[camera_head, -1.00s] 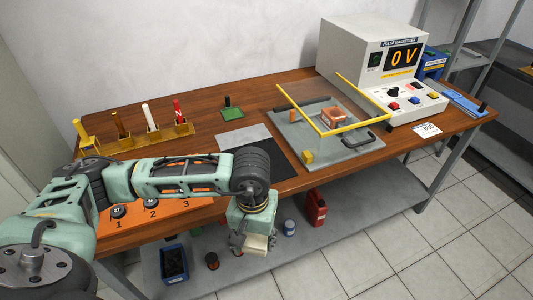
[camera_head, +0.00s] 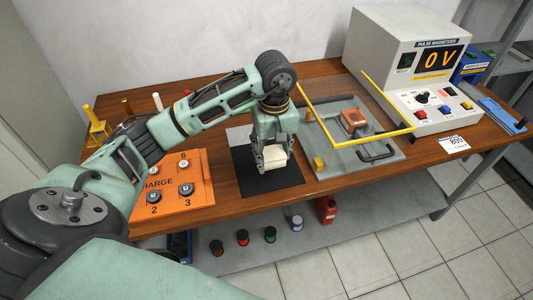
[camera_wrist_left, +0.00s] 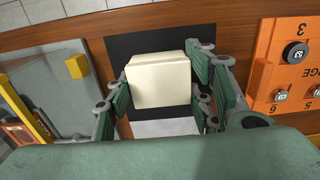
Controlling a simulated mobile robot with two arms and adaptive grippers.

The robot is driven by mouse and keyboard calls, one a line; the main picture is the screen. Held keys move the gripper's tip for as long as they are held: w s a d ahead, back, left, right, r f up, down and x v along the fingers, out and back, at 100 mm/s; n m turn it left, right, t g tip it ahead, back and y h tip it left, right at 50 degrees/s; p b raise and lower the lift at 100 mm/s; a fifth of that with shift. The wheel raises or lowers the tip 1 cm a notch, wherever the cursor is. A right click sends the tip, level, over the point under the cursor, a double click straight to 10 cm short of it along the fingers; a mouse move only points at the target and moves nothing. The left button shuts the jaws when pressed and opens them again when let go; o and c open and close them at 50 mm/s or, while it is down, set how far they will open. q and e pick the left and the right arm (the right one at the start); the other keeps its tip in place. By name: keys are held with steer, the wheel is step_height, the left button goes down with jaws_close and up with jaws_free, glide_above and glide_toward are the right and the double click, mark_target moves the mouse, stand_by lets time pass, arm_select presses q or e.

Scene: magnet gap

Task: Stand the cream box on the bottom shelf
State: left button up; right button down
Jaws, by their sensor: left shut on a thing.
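The cream box (camera_head: 274,158) is in my left gripper (camera_head: 273,163), over the black mat (camera_head: 272,182) on the wooden table. In the left wrist view the cream box (camera_wrist_left: 158,80) sits between the green finger pads of my left gripper (camera_wrist_left: 160,85). I cannot tell whether the box touches the mat. The bottom shelf (camera_head: 348,225) is a grey board under the table, partly hidden by the tabletop and my arm. My right gripper is not in view.
Several small jars, including a blue-white one (camera_head: 296,222), and a red can (camera_head: 327,209) stand on the bottom shelf. An orange charge panel (camera_head: 185,205) lies left of the mat. A grey fixture with a yellow-edged guard (camera_head: 388,137) and the magnetizer (camera_head: 400,45) stand right.

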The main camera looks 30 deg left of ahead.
arm_select(q)
steer(key=w+a+f, duration=0.2)
steer(key=a, duration=0.1)
steer(key=w+a+f+p, duration=0.1)
steer(key=shift+w+a+f, duration=0.2)
steer(key=shift+w+a, duration=0.05)
steer(key=shift+w, duration=0.05)
steer(key=shift+a+f, duration=0.1)
steer(key=shift+f, duration=0.1)
step_height(320, 180, down, 3)
steer(key=shift+f+p, duration=0.1)
steer(key=shift+p, duration=0.5)
steer(key=shift+f, duration=0.3)
steer(key=shift+f, duration=0.15)
steer(key=o, duration=1.1)
